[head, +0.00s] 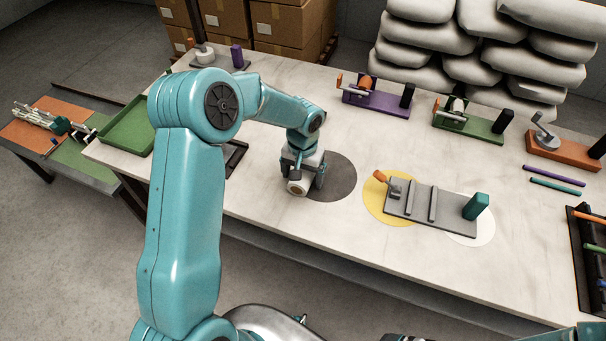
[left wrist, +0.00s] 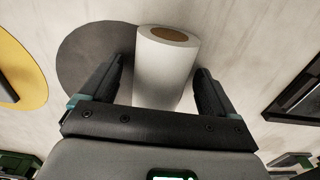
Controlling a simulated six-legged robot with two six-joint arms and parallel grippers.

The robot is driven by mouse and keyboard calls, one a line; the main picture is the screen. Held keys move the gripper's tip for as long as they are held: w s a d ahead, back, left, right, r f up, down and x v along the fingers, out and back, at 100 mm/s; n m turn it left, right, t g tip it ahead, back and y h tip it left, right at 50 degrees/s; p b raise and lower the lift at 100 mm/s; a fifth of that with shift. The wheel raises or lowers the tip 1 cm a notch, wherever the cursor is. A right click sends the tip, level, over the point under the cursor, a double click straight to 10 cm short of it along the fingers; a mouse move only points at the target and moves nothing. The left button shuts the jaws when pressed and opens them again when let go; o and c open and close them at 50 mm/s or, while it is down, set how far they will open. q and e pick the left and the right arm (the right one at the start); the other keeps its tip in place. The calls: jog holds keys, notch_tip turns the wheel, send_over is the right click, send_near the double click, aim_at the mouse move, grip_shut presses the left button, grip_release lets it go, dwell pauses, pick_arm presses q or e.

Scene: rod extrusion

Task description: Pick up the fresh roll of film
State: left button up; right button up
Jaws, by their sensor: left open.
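The fresh roll of film (left wrist: 165,75) is a white cylinder with a brown core. In the left wrist view it lies between the two black fingers of my left gripper (left wrist: 158,72), beside a dark round mat (left wrist: 90,55). The fingers are open, with a narrow gap on the right side of the roll. Whether a finger touches the roll cannot be told. My right gripper does not show.
On the white table (head: 280,225), a grey fixture (head: 425,208) with a teal block stands right of the mat on yellow and white discs. Purple (head: 375,100), green (head: 470,125) and orange (head: 563,150) fixtures line the back. A green tray (head: 128,128) is at left.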

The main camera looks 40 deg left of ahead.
pick_arm(q)
jog(key=shift+f, duration=0.4)
jog(key=c, duration=1.1)
